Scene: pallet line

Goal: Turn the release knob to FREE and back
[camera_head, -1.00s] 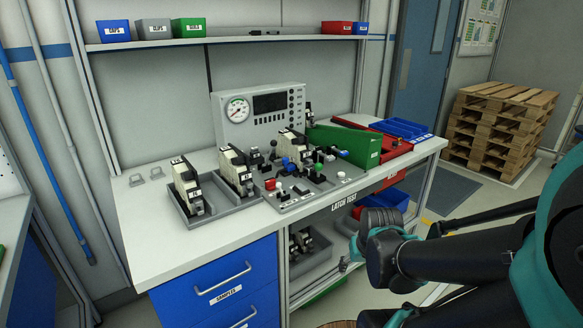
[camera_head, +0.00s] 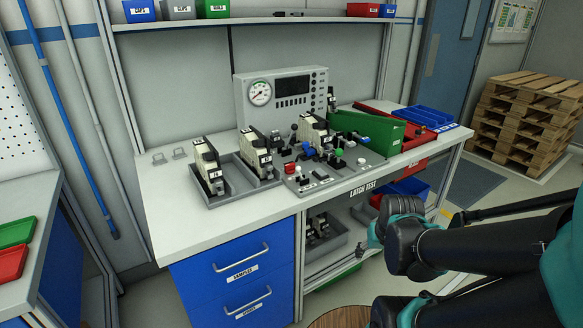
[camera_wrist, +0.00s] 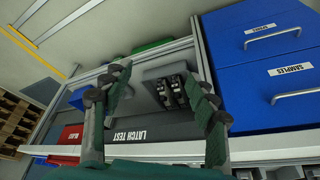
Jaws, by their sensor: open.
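A grey latch test fixture board (camera_head: 342,178) lies on the white bench, carrying several small knobs and levers in black, white, red, blue and green. A green knob (camera_head: 339,152) stands near its right side. I cannot tell which control is the release knob, and no FREE marking is readable. A black and cream latch unit (camera_head: 312,133) stands at the back of the board. My gripper (camera_wrist: 155,105) is open and empty, with its fingers spread in front of the bench edge and its LATCH TEST label. In the head view it hangs beside the bench's right front, below the top and apart from the board.
A grey tray (camera_head: 228,192) with two latch units stands left of the board. A gauge panel (camera_head: 282,95) stands behind, and a green bin (camera_head: 385,136) and red tray (camera_head: 430,134) to the right. Blue drawers (camera_head: 235,262) are below. The bench's left front is clear.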

